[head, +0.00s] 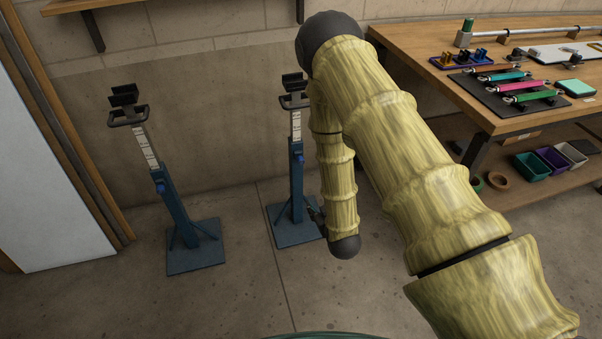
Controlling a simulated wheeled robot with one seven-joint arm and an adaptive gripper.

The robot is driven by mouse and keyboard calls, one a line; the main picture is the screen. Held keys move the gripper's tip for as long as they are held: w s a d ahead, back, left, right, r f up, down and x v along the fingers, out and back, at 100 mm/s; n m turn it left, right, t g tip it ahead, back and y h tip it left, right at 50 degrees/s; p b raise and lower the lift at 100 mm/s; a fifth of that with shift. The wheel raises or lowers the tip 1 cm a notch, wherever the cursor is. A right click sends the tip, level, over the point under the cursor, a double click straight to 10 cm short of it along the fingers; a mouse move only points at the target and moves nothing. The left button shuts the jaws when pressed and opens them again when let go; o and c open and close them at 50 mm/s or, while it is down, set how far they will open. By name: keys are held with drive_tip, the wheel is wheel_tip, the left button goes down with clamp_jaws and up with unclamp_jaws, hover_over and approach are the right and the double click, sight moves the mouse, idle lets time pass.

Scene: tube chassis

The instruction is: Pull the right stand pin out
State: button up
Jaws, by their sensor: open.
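The right stand (297,188) is a blue post on a flat square base, with a pale marked inner tube and a dark cradle on top. A small blue piece at the collar, seemingly the right stand pin (300,158), shows on the post where the pale tube enters. My gripper (315,214) shows only as a small dark shape low beside the right stand's post, mostly hidden behind my forearm. It is open, and I see nothing in it. Whether it touches the post I cannot tell.
A similar left stand (167,205) stands apart to the left. A wooden workbench (420,40) with tools and a lower shelf of bins (531,166) is at the right. A white panel (45,170) is at the far left. The floor between the stands is clear.

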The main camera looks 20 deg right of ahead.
sight(302, 162)
drive_tip(key=w+t+b, duration=0.1)
drive_tip(key=w+b, duration=0.2)
drive_tip(key=w, duration=0.3)
drive_tip(key=w+r+n+t+b, duration=0.1)
drive_tip(key=w+t+b, duration=0.1)
drive_tip(key=w, duration=0.5)
drive_tip(key=w+t+b, duration=0.2)
drive_tip(key=w+b, duration=0.2)
drive_tip(key=w, duration=0.3)
drive_tip(key=shift+a+r+b, duration=0.25)
drive_tip(key=shift+r+b, duration=0.05)
drive_tip(key=shift+b, duration=0.1)
clamp_jaws()
